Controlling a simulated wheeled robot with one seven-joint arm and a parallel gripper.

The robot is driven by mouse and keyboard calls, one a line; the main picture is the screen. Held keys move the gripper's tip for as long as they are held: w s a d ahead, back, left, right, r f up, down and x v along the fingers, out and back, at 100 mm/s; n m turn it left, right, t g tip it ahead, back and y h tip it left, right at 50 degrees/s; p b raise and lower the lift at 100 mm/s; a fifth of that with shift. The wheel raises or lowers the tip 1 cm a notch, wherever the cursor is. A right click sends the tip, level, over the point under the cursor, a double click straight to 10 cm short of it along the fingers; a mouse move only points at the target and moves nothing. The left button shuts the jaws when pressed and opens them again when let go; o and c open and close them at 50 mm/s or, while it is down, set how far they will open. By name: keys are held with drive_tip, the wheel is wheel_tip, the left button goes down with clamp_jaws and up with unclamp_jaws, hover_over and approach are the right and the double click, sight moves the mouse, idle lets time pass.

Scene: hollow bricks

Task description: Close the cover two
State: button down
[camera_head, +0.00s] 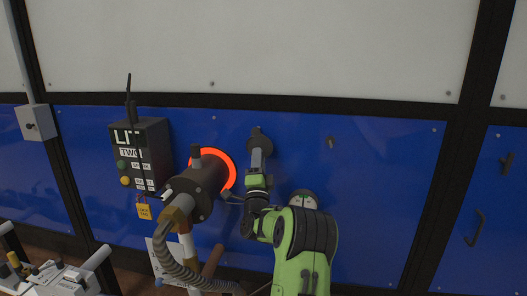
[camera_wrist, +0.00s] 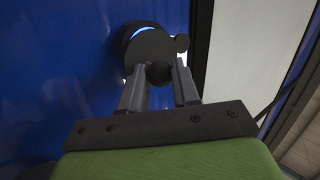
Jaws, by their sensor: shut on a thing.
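The cover, a dark round disc (camera_wrist: 151,45), is near the top middle of the wrist view, with a small lug at its right side. A blue-white glow shows along its upper left edge. In the head view the cover (camera_head: 267,143) is on the blue wall, partly hidden by my gripper (camera_head: 258,157). My gripper also shows in the wrist view (camera_wrist: 158,75), its two fingers shut on a dark round knob at the cover's lower edge. I cannot tell whether the cover sits flush.
A thick dark connector (camera_head: 199,190) with a ribbed hose and a glowing orange ring stands close left of my gripper. Further left is a black control box (camera_head: 141,158) marked "TWO", with a yellow tag. The wall right of my arm is mostly clear.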

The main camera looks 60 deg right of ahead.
drive_tip(key=shift+w+a+m+g+h+p, duration=0.1)
drive_tip(key=shift+w+m+g+h+p, duration=0.25)
drive_tip(key=shift+m, duration=0.5)
drive_tip(key=shift+w+a+m+g+h+p, duration=0.15)
drive_tip(key=shift+m+g+h+p, duration=0.3)
drive_tip(key=shift+m+g+p, duration=0.3)
drive_tip(key=shift+f, duration=0.1)
drive_tip(key=c, duration=0.8)
unclamp_jaws()
drive_tip(key=b+v, duration=0.4)
drive_tip(key=v, duration=1.1)
drive_tip(key=shift+a+f, duration=0.2)
drive_tip(key=shift+f, duration=0.05)
drive_tip(key=shift+s, duration=0.15)
